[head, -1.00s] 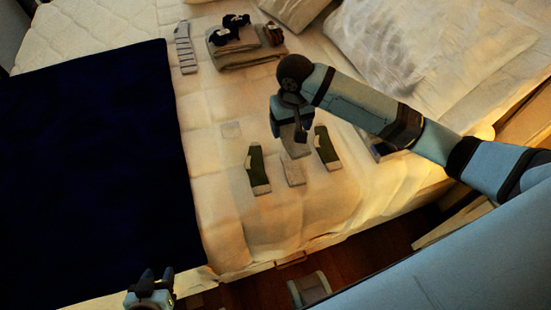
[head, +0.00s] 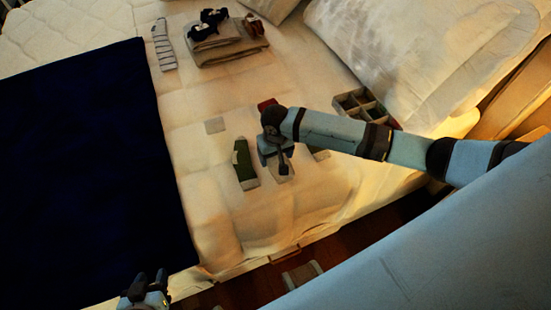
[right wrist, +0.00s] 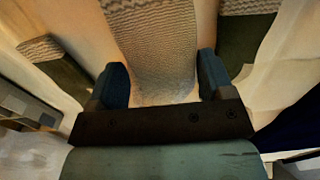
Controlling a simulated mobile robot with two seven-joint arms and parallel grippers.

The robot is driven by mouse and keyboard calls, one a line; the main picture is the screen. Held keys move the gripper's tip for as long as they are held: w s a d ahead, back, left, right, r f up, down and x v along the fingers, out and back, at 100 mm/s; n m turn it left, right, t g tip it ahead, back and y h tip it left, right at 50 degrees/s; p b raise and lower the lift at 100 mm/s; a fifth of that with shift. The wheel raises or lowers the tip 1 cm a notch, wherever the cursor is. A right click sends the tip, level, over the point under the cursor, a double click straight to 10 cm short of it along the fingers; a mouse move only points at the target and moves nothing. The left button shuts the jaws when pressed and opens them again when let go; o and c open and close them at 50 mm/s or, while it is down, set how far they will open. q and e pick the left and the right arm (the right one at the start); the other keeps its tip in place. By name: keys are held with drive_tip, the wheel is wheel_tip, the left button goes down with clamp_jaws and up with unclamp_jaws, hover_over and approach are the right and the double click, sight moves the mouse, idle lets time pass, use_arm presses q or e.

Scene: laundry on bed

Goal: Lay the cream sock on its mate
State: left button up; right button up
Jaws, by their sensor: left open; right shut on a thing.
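My right gripper (head: 281,166) is shut on the cream sock (right wrist: 158,42), a pale knitted strip between its fingers in the right wrist view. The gripper is low over the bed, between two green socks with pale ends. The left green sock (head: 244,163) shows well; the right one (head: 319,153) is mostly behind my arm. A pale sock end (head: 283,178) shows just below the gripper, where the mate lay; I cannot tell which cream sock it is. The mate is otherwise hidden. My left gripper (head: 147,283) is open and empty at the bottom left, off the bed.
A navy blanket (head: 80,170) covers the left of the bed. Folded towels (head: 228,45) carry dark sock bundles at the back, beside a striped sock (head: 164,45). A small grey square (head: 214,125), a red item (head: 267,104) and a divided box (head: 366,106) lie nearer. Pillows fill the back right.

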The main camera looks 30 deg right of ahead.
wheel_tip(320, 180, down, 2)
drive_tip(key=shift+f, duration=0.1)
drive_tip(key=shift+f, duration=0.1)
